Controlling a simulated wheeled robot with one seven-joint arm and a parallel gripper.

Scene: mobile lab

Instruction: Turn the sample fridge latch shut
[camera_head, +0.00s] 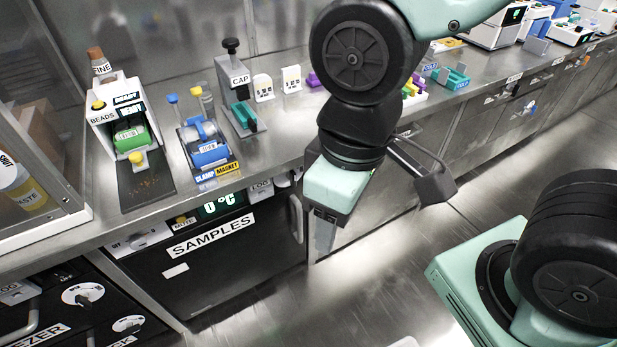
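The sample fridge (240,270) is a dark front under the counter at centre left, with a white SAMPLES label and a green 0 °C readout (220,205). Its door looks closed. A vertical grey handle (297,219) is at its right end. A small white plate with a dark knob (138,240) is at its upper left; I cannot tell which part is the latch. My gripper (324,240) points down just right of the handle, apparently apart from it. Its mint housing hides part of the cabinet front. One fingertip shows, so its opening is unclear.
The steel counter above holds a bead device (128,135), a clamp-and-magnet device (203,145) and a cap stand (238,95). A freezer with dials (82,294) is at lower left. The floor (350,295) before the fridge is clear.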

